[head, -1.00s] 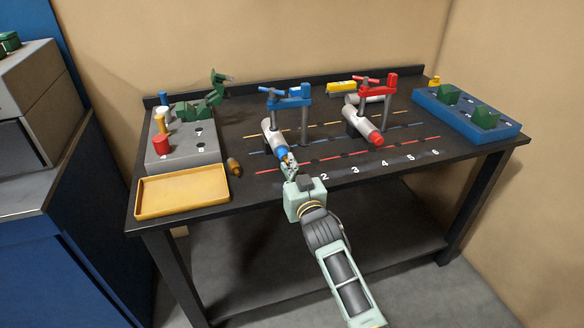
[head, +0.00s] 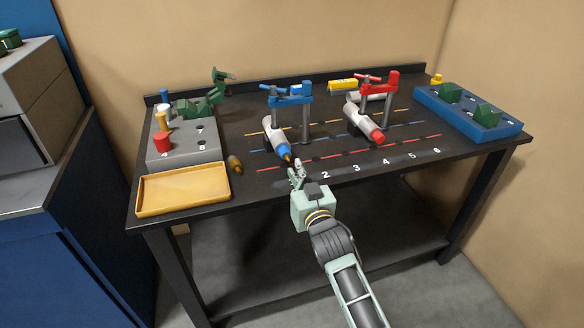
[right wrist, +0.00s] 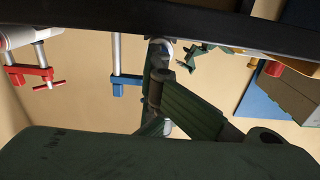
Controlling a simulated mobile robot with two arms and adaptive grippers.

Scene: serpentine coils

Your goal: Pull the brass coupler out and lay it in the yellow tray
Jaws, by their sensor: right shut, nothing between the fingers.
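A white cylinder with a blue collar (head: 281,149) lies under the blue clamp, pointing toward the front edge. A small brass piece, which looks like the coupler (head: 287,158), sticks out of the collar's front end. My right gripper (head: 296,168) is just in front of that tip, shut and empty, with a small gap that is hard to judge. Its fingers also show in the right wrist view (right wrist: 162,50). The yellow tray (head: 184,208) is empty at the front left of the table. My left gripper is not in view.
A brown-brass piece (head: 235,164) lies beside the tray. A grey block (head: 183,150) with coloured pegs stands behind the tray. The blue clamp (head: 291,101) and red clamp (head: 378,88) rise from the table. A blue block (head: 467,113) is at the right.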

